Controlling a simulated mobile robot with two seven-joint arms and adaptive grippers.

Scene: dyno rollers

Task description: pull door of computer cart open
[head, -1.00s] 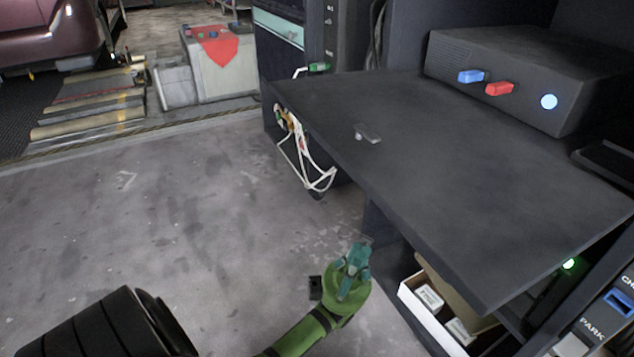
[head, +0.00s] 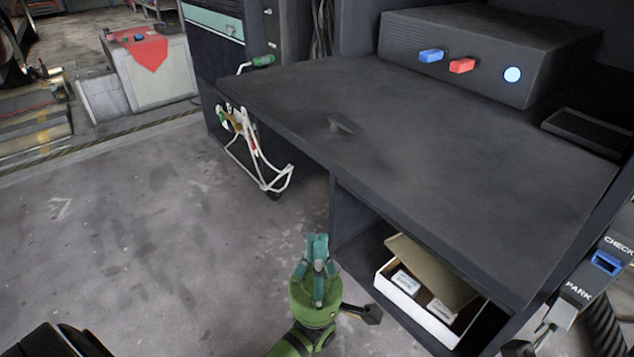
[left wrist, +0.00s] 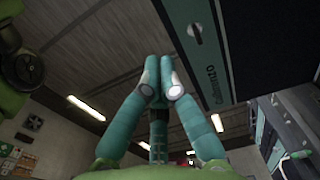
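The computer cart (head: 450,160) is dark grey with a broad flat top panel. A small grey handle-like piece (head: 345,124) sits near that panel's left edge. I cannot tell which panel is the door. Below the top at the front is an open compartment (head: 350,215). My left gripper (head: 317,243) is green with teal fingers and points up, over the floor in front of the cart's left part, apart from the handle. In the left wrist view, its fingertips (left wrist: 159,64) are together with nothing seen between them. My right gripper is not in view.
An open white box (head: 410,300) with small packs lies in the low compartment. A dark unit (head: 480,55) with blue and red plugs stands on top. The floor (head: 150,240) to the left is clear.

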